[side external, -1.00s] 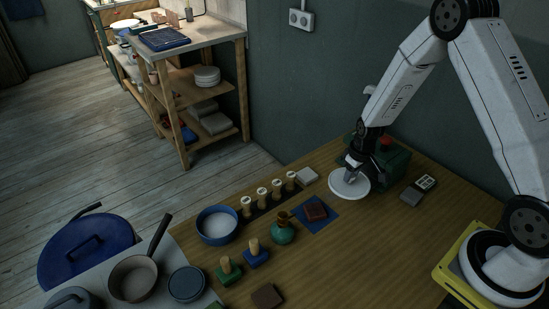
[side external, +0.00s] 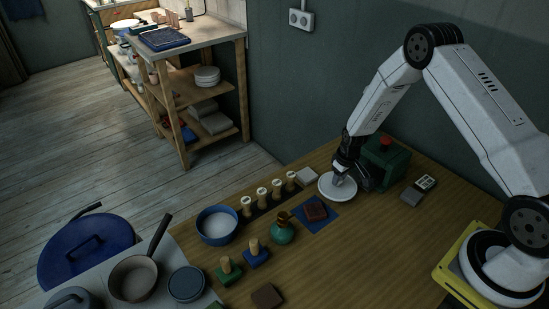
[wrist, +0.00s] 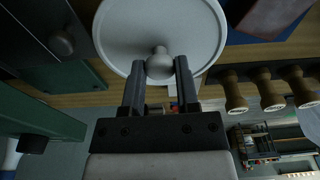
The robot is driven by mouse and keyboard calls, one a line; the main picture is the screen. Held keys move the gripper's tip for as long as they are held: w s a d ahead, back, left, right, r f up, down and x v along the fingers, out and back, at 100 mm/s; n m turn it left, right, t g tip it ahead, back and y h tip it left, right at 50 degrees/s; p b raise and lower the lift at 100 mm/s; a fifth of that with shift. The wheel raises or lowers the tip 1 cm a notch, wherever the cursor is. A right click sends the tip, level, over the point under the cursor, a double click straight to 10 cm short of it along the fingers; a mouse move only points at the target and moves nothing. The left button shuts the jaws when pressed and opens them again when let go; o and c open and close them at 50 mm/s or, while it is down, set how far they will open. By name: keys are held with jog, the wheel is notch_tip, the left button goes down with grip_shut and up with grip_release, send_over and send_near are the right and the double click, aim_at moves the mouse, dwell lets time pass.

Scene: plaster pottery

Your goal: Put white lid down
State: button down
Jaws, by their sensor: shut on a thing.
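The white lid (side external: 338,187) is a round disc with a knob on top. My gripper (side external: 341,176) is above it at the back of the wooden table, shut on the knob. In the wrist view my gripper (wrist: 160,73) has a finger on each side of the round knob, and the lid (wrist: 125,28) fills the top middle. The lid looks about level and close to the table; I cannot tell whether it touches the surface.
A green box with a red button (side external: 388,160) stands just right of the lid. A blue mat (side external: 328,222) with a dark red block lies in front. Bare table lies in front right.

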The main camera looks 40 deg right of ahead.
aim_at(339, 184)
jog(key=shift+f, duration=1.5)
jog(key=shift+f, duration=0.15)
jog(key=shift+c, duration=1.8)
grip_release()
notch_tip(339, 184, up, 12)
jog(key=s, duration=0.1)
jog(key=shift+s, duration=0.3)
jog(key=s+a+r+t, duration=0.1)
jog(key=s+a+r, duration=1.2)
jog(key=s, duration=0.2)
jog(key=shift+s+a+r, duration=0.15)
jog(key=shift+a+r, duration=0.1)
jog(key=shift+r, duration=0.15)
